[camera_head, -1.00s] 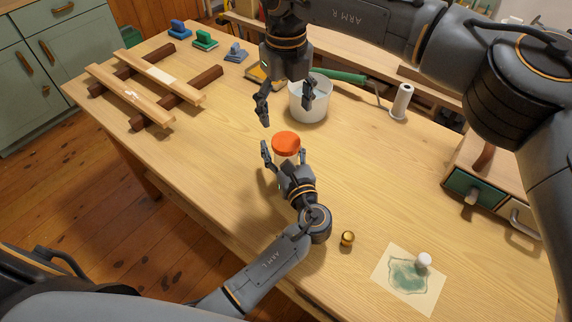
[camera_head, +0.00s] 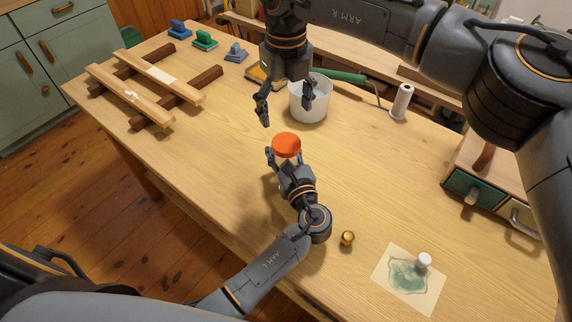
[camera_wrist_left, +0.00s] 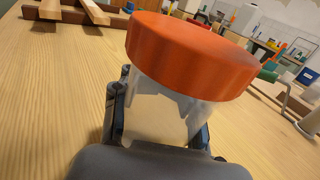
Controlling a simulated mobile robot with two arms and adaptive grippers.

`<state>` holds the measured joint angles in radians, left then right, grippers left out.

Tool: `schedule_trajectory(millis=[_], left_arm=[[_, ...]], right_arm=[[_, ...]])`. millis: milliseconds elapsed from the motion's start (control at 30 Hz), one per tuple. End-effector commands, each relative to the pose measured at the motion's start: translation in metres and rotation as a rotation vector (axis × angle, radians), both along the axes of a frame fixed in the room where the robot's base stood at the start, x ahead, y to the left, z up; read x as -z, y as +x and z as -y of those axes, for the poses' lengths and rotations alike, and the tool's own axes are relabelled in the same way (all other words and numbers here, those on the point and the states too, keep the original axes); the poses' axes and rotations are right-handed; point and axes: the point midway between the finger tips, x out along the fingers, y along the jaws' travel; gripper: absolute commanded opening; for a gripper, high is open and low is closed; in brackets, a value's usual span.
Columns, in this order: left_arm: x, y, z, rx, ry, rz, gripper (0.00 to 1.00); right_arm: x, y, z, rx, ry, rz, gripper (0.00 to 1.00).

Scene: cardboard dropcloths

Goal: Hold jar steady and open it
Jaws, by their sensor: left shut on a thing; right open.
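The jar has a wide orange-red lid (camera_head: 286,144) and a translucent whitish body, which shows best in the left wrist view (camera_wrist_left: 158,112). It stands on the wooden table, and its lid is on. My left gripper (camera_head: 285,160) is shut on the jar's body, a finger on either side below the lid. In the left wrist view the lid (camera_wrist_left: 190,52) looks tilted because of the camera angle. My right gripper (camera_head: 285,105) is open and empty, pointing down above and behind the jar, apart from the lid.
A white bucket (camera_head: 308,106) stands just behind my right gripper. Wooden slats on dark rails (camera_head: 178,97) lie at the left. A small brass piece (camera_head: 347,239) and a paper sheet with a green stain (camera_head: 392,290) are at the front right. The table left of the jar is clear.

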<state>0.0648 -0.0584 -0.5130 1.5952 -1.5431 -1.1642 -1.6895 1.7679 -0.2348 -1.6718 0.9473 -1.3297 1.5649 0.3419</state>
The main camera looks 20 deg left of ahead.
Motion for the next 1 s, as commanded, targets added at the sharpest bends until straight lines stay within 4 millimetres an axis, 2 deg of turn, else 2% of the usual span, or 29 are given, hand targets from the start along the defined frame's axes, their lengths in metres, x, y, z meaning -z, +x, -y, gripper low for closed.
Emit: schedule_trajectory(millis=[300, 467, 667, 1000], left_arm=[[0.0010, -0.0003, 0.0002, 0.000, 0.000, -0.002, 0.00], [0.0010, -0.0003, 0.0001, 0.000, 0.000, -0.002, 0.00], [0.0011, -0.0003, 0.0001, 0.000, 0.000, -0.002, 0.00], [0.0012, -0.0004, 0.0000, 0.000, 0.000, -0.002, 0.00]], right_arm=[[0.0001, -0.0001, -0.0001, 0.004, 0.000, 0.000, 0.77], [0.0004, -0.0006, 0.0000, 0.092, 0.000, -0.001, 0.77], [0.0011, -0.0022, 0.0000, 0.402, -0.001, -0.002, 0.77], [0.0008, -0.0035, 0.0009, 1.042, 0.000, -0.001, 0.77]])
